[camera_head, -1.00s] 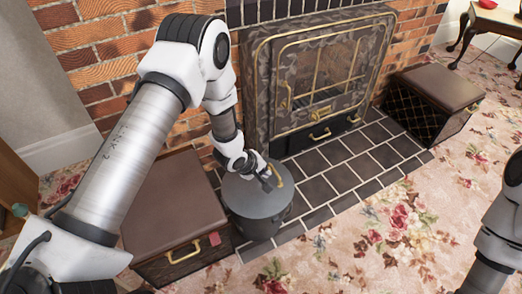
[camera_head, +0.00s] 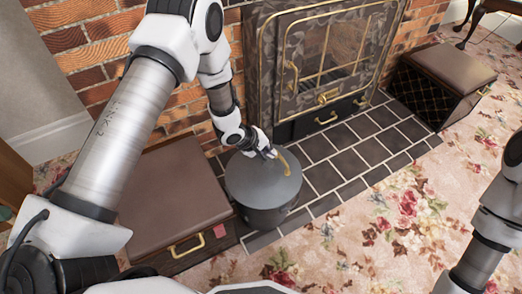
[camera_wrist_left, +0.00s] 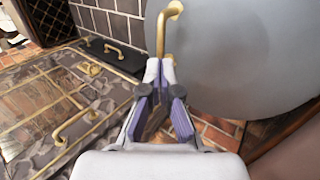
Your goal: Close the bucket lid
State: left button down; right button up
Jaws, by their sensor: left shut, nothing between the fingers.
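The dark grey bucket (camera_head: 262,213) stands on the hearth tiles. Its round grey lid (camera_head: 258,183) lies over the top and looks level; whether it is fully seated I cannot tell. A curved brass handle (camera_head: 284,162) is at the lid's far edge. My left gripper (camera_head: 271,153) is shut and empty, at the far rim beside the handle. In the left wrist view the closed fingertips (camera_wrist_left: 160,66) are right by the lower end of the brass handle (camera_wrist_left: 166,28), with the grey lid (camera_wrist_left: 235,50) filling the upper right. My right gripper is out of view.
A brown-topped box (camera_head: 170,195) stands close left of the bucket. The fireplace (camera_head: 320,60) with brass fittings is behind it. Another padded box (camera_head: 440,80) is at the far right. Floral carpet (camera_head: 390,220) lies open in front.

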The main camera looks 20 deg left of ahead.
aim_at(281, 159)
pick_arm(q)
jog(key=b+x, duration=0.1)
jog(key=x, duration=0.3)
jog(key=shift+w+d+f+b, duration=0.15)
jog(key=shift+f+b, duration=0.2)
jog(key=shift+b, duration=0.05)
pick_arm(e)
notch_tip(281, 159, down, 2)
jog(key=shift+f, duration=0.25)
pick_arm(q)
jog(key=shift+w+d+f+p, duration=0.1)
jog(key=shift+w+f+p, duration=0.05)
jog(key=shift+p, duration=0.25)
jog(key=shift+w+d+f+p, duration=0.1)
jog(key=shift+w+f+p, duration=0.05)
jog(key=shift+f+p, duration=0.2)
jog(key=shift+d+f, duration=0.1)
jog(key=shift+f, duration=0.25)
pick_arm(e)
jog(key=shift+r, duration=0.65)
